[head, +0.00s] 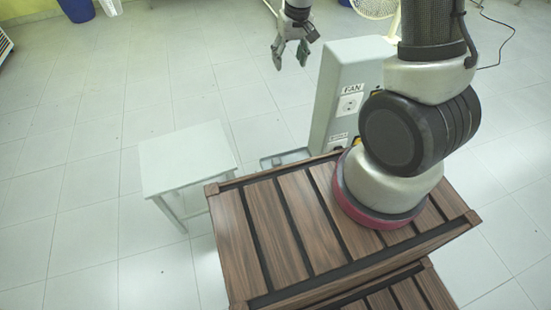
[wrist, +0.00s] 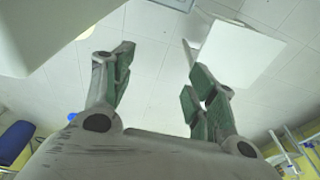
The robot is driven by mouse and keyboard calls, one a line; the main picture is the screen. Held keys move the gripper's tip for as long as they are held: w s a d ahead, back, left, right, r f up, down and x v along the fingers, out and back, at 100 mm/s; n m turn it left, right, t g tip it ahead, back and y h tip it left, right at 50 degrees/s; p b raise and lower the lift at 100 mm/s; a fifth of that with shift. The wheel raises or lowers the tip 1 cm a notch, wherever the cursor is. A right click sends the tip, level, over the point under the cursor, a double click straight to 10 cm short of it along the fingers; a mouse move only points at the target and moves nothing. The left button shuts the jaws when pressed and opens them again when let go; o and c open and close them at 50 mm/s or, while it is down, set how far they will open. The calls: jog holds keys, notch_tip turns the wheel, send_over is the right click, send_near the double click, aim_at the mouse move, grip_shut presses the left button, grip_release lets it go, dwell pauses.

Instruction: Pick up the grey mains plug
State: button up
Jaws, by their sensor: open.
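I cannot make out the grey mains plug in either view. A pale grey post (head: 345,75) carries a white socket (head: 349,104) under a "FAN" label, and nothing is plugged into that socket. A second label below is partly hidden. My gripper (head: 290,57) is open and empty, pointing down to the left of the post's top. In the wrist view my gripper (wrist: 160,78) has its two green-padded fingers apart, with only floor between them.
A pale stool (head: 185,158) stands left of my slatted wooden deck; its bare top (wrist: 240,55) shows in the wrist view. A white fan (head: 375,8) is behind the post. A dark cable (head: 505,38) lies on the floor at right. Open tiled floor fills the left.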

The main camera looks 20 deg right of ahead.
jog(key=a+f+g, duration=0.1)
jog(key=a+f, duration=0.3)
jog(key=f, duration=1.5)
jog(key=g, duration=0.1)
send_over(276, 160)
jog(key=f, duration=1.6)
jog(key=shift+s+f, duration=0.15)
jog(key=shift+s, duration=0.05)
notch_tip(276, 160, down, 8)
jog(key=shift+f, duration=0.1)
jog(key=c, duration=1.2)
